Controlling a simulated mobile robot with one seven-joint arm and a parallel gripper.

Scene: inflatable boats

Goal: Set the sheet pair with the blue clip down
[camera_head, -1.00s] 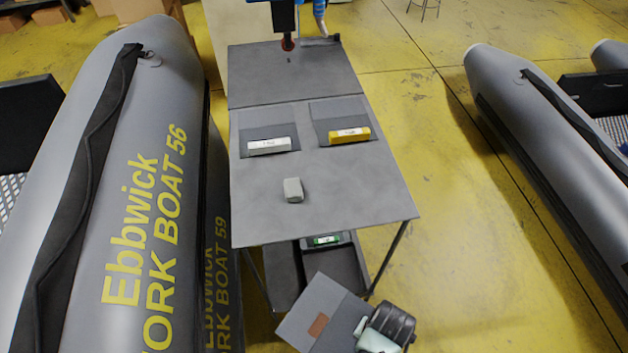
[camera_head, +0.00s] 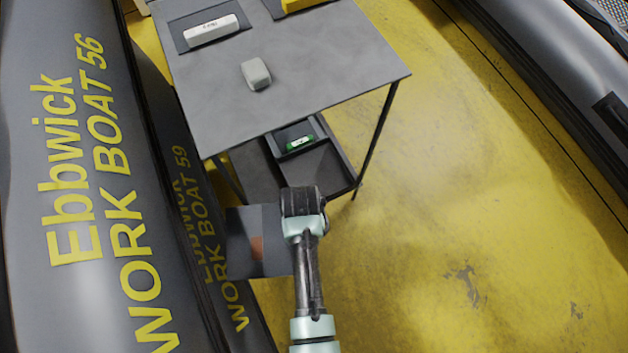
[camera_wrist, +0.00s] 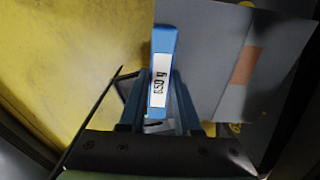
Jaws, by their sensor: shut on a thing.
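My gripper (camera_head: 301,200) is shut on the blue clip (camera_wrist: 163,45), which carries a white label reading "650 g". The clip shows between my fingers in the wrist view; in the head view my gripper hides it. The grey sheet pair (camera_head: 243,220) hangs out to the left of my gripper in the head view, with a brown patch (camera_head: 257,248) on it. In the wrist view the sheets (camera_wrist: 205,45) spread right of the clip. The pair is held in the air in front of the table's near edge, nearer to me than the lower shelf.
The grey table (camera_head: 320,70) holds a white clip (camera_head: 211,30) on a sheet, a yellow clip (camera_head: 300,4) and a loose grey block (camera_head: 256,74). Boat 56 (camera_head: 80,130) flanks the left; yellow floor is clear at right.

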